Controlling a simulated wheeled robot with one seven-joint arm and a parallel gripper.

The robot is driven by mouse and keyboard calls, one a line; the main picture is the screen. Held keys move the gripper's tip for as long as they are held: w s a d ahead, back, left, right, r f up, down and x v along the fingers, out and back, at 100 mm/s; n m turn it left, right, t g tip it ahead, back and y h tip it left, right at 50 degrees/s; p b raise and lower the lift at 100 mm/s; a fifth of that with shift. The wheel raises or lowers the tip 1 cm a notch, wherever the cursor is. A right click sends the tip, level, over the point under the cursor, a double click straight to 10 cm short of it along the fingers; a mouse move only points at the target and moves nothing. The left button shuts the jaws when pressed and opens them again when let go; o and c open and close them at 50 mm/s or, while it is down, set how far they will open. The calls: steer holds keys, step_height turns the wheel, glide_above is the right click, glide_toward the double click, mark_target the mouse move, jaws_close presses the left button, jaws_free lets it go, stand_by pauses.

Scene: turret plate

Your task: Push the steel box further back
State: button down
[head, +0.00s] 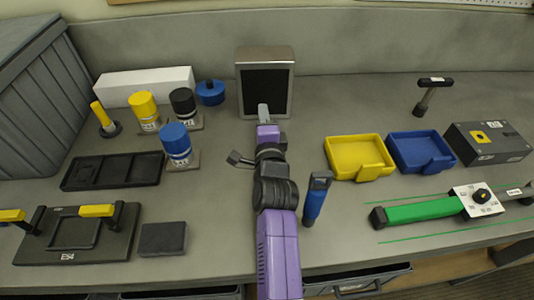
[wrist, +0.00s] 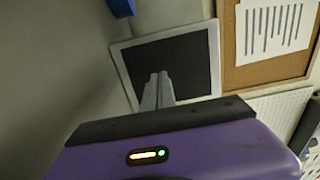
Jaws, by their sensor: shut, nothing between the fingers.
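The steel box (head: 265,62) stands upright near the back wall of the workbench, its dark panel facing forward inside a light metal frame. In the wrist view the steel box (wrist: 125,62) shows tilted, with the dark panel ahead of the fingers. My gripper (head: 263,110) is shut and empty, its fingertips at the lower front of the box. In the wrist view the shut fingers of my gripper (wrist: 158,88) overlap the panel's lower part. I cannot tell whether they touch it. My purple arm reaches in from the front.
A yellow tray (head: 360,176) and a blue tray (head: 421,168) lie to the right.

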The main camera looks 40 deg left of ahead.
steer(key=v, duration=0.3)
steer(key=shift+s+r, duration=0.15)
steer(key=shift+r, duration=0.1)
steer(key=shift+s+d+f, duration=0.15)
steer(key=shift+d+f, duration=0.05)
steer(key=shift+f, duration=0.05)
steer(key=v, duration=0.6)
steer(key=shift+d, duration=0.35)
steer(key=shift+s+d, duration=0.2)
steer(key=shift+s, duration=0.05)
steer(key=shift+s, duration=0.1)
